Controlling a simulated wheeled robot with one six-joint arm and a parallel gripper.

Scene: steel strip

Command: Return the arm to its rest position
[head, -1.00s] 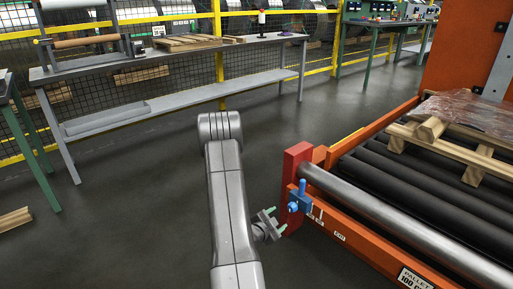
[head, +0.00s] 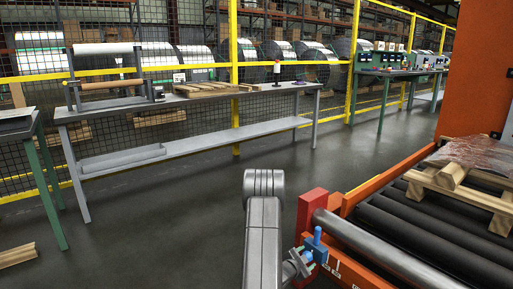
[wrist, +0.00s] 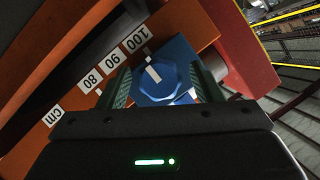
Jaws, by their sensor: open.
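My arm reaches forward in the head view, and my gripper (head: 305,261) is at its end, low in the picture, beside a blue clamp (head: 316,243) on the orange roller-conveyor frame. In the wrist view my gripper (wrist: 162,88) is open, with one green-padded finger on each side of the round blue knob (wrist: 158,78) with a white mark. I cannot tell whether the fingers touch the knob. Behind the knob is a scale (wrist: 105,65) reading 80, 90, 100 and cm.
The conveyor's dark rollers (head: 395,228) and a wooden pallet (head: 470,190) with wrapped material are at right. A red end post (head: 312,206) stands by the clamp. A grey workbench (head: 200,105) stands at back left.

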